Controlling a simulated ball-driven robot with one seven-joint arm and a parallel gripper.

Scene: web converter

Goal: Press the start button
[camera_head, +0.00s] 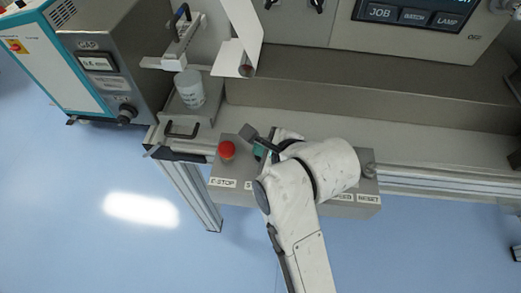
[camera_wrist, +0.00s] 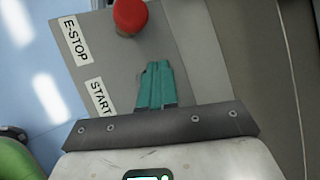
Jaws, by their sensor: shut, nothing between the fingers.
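The grey control box (camera_head: 235,198) carries a red E-STOP button (camera_head: 227,149) at its left end. The E-STOP button also shows at the top of the wrist view (camera_wrist: 130,14). The START label (camera_wrist: 99,97) is readable beside my fingers in the wrist view. My gripper (camera_wrist: 157,72) has its teal fingers closed together with nothing between them, over the box face beside the START label. In the head view my gripper (camera_head: 259,151) is just right of the E-STOP button. The start button itself is hidden; I cannot tell whether the fingertips touch it.
A RESET label (camera_head: 368,198) and grey knob (camera_head: 369,170) are at the box's right end. A white cup-like container (camera_head: 189,88) stands behind left. A grey and teal cabinet (camera_head: 100,60) is at upper left. Blue floor (camera_head: 80,240) is open in front.

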